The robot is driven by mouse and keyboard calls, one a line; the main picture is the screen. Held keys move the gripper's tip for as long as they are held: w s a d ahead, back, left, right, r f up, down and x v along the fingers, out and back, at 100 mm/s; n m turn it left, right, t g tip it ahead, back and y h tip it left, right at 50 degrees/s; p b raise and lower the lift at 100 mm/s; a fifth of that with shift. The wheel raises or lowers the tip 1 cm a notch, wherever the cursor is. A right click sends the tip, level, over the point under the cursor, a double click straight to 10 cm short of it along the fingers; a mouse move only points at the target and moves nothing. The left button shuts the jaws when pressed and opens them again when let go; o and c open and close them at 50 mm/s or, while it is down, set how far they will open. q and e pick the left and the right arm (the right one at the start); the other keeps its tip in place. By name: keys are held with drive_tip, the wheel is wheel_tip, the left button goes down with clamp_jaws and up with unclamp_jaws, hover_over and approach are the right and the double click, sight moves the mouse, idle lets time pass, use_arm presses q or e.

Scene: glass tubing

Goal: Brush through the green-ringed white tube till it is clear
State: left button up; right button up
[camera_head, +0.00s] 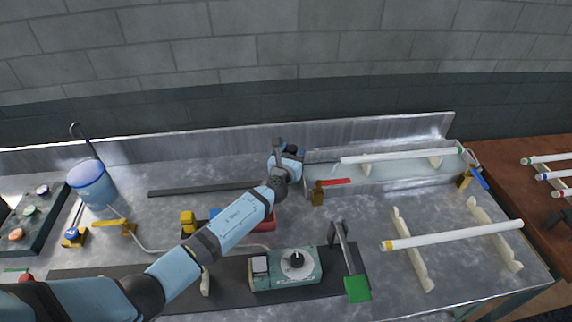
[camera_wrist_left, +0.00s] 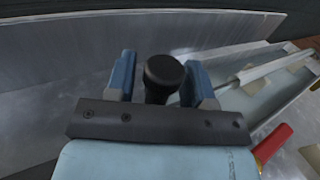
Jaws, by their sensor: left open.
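The white tube (camera_head: 395,156) with a green ring near its right end lies over the shallow trough at the back of the bench. Part of a white tube (camera_wrist_left: 262,68) shows at the right of the left wrist view. My left gripper (camera_head: 291,154) is left of the tube's left end, apart from it. In the left wrist view its blue fingers (camera_wrist_left: 160,85) are open on either side of a black round-ended handle (camera_wrist_left: 163,74). I cannot tell whether they touch it, or what the handle's other end joins. My right gripper is not in view.
The trough (camera_head: 385,180) has a red-handled tool (camera_head: 336,182) at its front left. A yellow-ringed white tube (camera_head: 450,236) lies on two cradles at the front right. A green control box (camera_head: 285,268) and a blue bucket (camera_head: 92,185) also stand on the bench.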

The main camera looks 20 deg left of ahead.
use_arm(q)
drive_tip(key=s, duration=1.2)
drive_tip(key=shift+s+a, duration=0.15)
drive_tip(key=shift+s, duration=0.25)
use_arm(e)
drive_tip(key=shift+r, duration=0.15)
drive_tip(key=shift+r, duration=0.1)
